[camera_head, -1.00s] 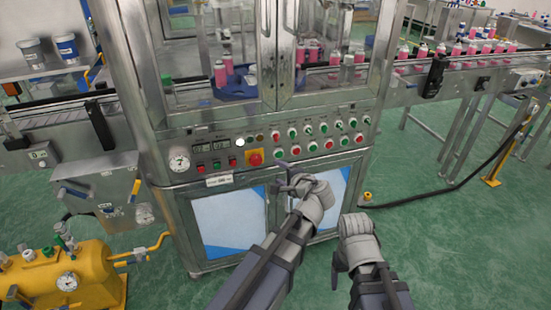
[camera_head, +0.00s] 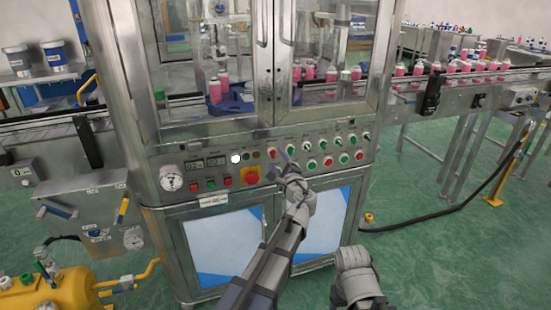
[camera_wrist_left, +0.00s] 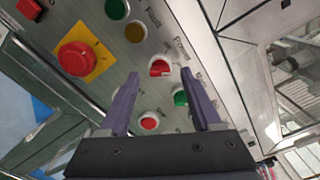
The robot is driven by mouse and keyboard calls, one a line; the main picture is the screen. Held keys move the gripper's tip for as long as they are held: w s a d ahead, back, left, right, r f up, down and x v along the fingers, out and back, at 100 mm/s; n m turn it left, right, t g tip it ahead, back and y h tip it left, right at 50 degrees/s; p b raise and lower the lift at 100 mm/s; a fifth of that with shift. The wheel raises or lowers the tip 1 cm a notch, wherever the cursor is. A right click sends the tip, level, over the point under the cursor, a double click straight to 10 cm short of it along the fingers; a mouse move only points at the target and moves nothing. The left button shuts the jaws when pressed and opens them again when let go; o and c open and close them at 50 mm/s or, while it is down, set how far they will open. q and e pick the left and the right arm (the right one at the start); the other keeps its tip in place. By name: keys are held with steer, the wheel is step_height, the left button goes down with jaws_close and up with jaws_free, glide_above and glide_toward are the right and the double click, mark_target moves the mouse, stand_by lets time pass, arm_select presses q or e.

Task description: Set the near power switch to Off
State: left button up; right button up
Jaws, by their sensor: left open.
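The power switch (camera_wrist_left: 160,68) is a small red rotary knob in a white ring, seen in the left wrist view between my left fingertips. In the head view it is the red knob (camera_head: 272,153) at the left end of the upper switch row. My left gripper (camera_head: 279,163) is open in front of the panel, its two purple fingers (camera_wrist_left: 160,78) spread either side of the knob. Contact with the knob cannot be told. My right gripper (camera_head: 352,268) hangs low at the bottom of the head view, clear of the panel; its jaws do not show clearly.
A red emergency button (camera_head: 251,175) on a yellow plate sits just left of my left gripper. Several red and green knobs (camera_head: 327,161) fill the panel to the right.

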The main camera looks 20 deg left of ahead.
mark_target(274, 154)
arm_select(q)
steer(key=shift+x, duration=1.15)
steer(key=shift+c, duration=0.3)
jaws_close()
